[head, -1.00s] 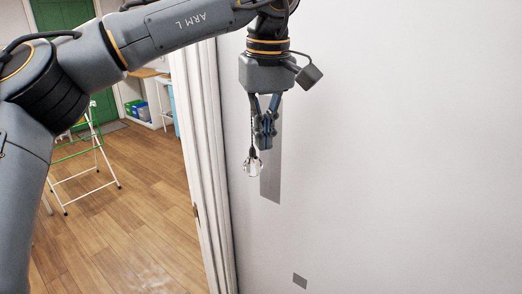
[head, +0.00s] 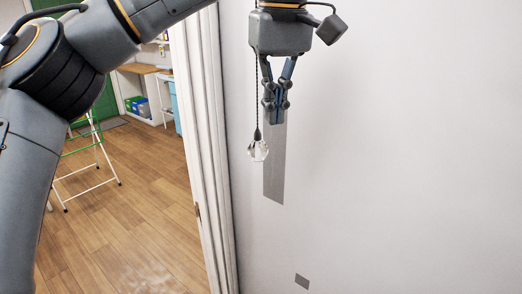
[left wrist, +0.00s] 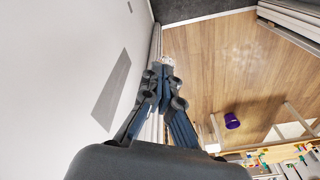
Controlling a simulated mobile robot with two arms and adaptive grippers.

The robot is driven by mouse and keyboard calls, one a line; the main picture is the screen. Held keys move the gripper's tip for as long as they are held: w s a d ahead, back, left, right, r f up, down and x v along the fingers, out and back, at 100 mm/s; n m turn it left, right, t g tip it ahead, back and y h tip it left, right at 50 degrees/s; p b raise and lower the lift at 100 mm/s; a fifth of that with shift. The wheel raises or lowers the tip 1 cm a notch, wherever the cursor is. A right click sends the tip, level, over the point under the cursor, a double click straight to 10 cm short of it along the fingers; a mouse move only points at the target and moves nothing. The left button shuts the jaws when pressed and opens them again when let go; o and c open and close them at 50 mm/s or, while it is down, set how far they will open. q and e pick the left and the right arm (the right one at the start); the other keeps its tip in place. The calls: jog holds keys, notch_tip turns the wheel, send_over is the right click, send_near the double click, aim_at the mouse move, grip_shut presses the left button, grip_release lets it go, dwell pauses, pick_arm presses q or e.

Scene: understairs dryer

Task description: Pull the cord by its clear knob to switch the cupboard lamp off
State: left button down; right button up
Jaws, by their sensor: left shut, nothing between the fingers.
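The clear faceted knob (head: 258,151) hangs at the end of a thin dark beaded cord (head: 257,95) in front of the pale wall. My left gripper (head: 274,119) points down just right of the cord, its fingers shut and empty. The fingertips are higher than the knob in the picture, with a small gap to it. In the left wrist view my left gripper (left wrist: 158,68) is shut, and the clear knob (left wrist: 168,61) shows just past the fingertips. The cupboard lamp itself is not in view. My right gripper is not in view.
A grey strip (head: 274,175) and a small grey square (head: 301,282) are on the wall. A white door frame (head: 206,160) stands left of the cord. Beyond it are a wooden floor and a white rack (head: 88,180). A purple bucket (left wrist: 231,121) stands on the floor.

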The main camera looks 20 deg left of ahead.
pick_arm(q)
notch_tip(320, 180, up, 7)
jog(key=shift+f, duration=0.2)
